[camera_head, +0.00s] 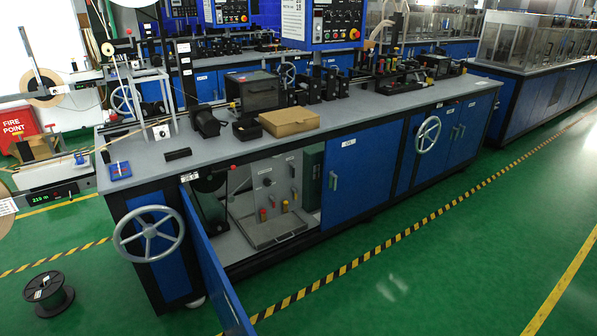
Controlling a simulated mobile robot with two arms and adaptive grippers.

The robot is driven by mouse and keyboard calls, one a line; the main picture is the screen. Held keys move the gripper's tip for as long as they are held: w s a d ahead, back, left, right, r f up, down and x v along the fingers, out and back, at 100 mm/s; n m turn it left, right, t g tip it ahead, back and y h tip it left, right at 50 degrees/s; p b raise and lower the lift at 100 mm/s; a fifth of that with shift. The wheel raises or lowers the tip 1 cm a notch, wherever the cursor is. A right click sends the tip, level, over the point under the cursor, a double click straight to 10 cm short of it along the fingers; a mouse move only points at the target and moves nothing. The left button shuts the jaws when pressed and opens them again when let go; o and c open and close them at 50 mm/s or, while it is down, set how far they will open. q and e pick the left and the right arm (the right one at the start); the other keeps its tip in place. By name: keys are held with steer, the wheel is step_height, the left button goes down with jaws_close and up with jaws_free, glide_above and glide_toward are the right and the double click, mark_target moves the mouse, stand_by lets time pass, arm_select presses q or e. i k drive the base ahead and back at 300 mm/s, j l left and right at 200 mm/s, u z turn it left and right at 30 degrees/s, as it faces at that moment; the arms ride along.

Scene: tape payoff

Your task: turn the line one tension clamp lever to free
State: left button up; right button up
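Neither of my grippers is in view. The line one tension clamp lever cannot be made out for certain at this size. At the left end of the near blue workbench (330,132) stands a tape payoff frame with thin posts and rods (165,90). A tape reel (40,85) hangs left of it on a slanted bar. A grey unit with a green digital display (60,195) sits left of the bench.
A blue cabinet door (215,265) stands open toward the front. A handwheel (149,233) sticks out of the bench's left end. A black spool (48,292) lies on the green floor. A cardboard box (290,121) sits on the bench. The floor right of the striped line is clear.

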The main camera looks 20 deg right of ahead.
mark_target(292, 164)
steer(key=i+l, duration=0.1)
steer(key=l, duration=0.55)
steer(key=i+l+u, duration=0.1)
steer(key=l, duration=1.2)
steer(key=i+l+u, duration=0.2)
steer(key=i+l, duration=0.8)
